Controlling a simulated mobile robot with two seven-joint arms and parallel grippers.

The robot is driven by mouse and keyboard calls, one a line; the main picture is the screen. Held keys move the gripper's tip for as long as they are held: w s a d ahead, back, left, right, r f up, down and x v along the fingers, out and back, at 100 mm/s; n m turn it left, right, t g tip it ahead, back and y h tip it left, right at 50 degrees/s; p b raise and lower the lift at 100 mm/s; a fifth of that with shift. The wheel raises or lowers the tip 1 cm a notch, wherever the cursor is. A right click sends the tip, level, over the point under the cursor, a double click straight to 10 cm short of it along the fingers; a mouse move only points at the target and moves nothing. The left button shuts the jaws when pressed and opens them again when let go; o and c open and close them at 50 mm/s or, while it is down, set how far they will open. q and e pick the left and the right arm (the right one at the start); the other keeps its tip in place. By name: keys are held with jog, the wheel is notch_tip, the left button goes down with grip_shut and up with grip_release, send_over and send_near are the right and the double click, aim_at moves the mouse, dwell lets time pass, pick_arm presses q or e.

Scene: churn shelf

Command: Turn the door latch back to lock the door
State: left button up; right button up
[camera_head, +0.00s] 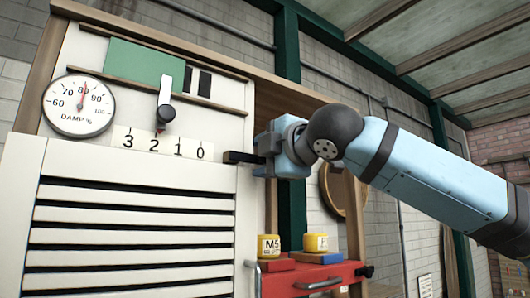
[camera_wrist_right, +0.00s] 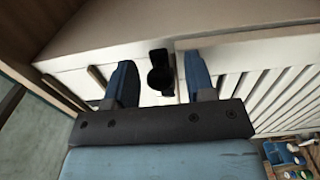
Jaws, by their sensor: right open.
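The door latch (camera_wrist_right: 160,74), a small black piece with a rounded hub, shows in the wrist view on the white cabinet front, beside the slatted door (camera_wrist_right: 275,90). My right gripper (camera_wrist_right: 159,66) is open, with one blue finger on each side of the latch. Whether the fingers touch it I cannot tell. In the head view my right gripper (camera_head: 268,150) is at the right edge of the white cabinet, and a dark horizontal bar (camera_head: 238,157) shows just left of it. The slatted door (camera_head: 135,225) looks flush with the cabinet. My left gripper is not in view.
Above the door are a round damp dial (camera_head: 78,106), a white lever with a black knob (camera_head: 166,100) and a number strip (camera_head: 160,144). A red cabinet (camera_head: 300,280) with yellow tins (camera_head: 269,246) stands below my right arm. Wooden framing (camera_head: 280,98) borders the cabinet.

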jog(key=shift+w, duration=0.1)
jog(key=c, duration=0.9)
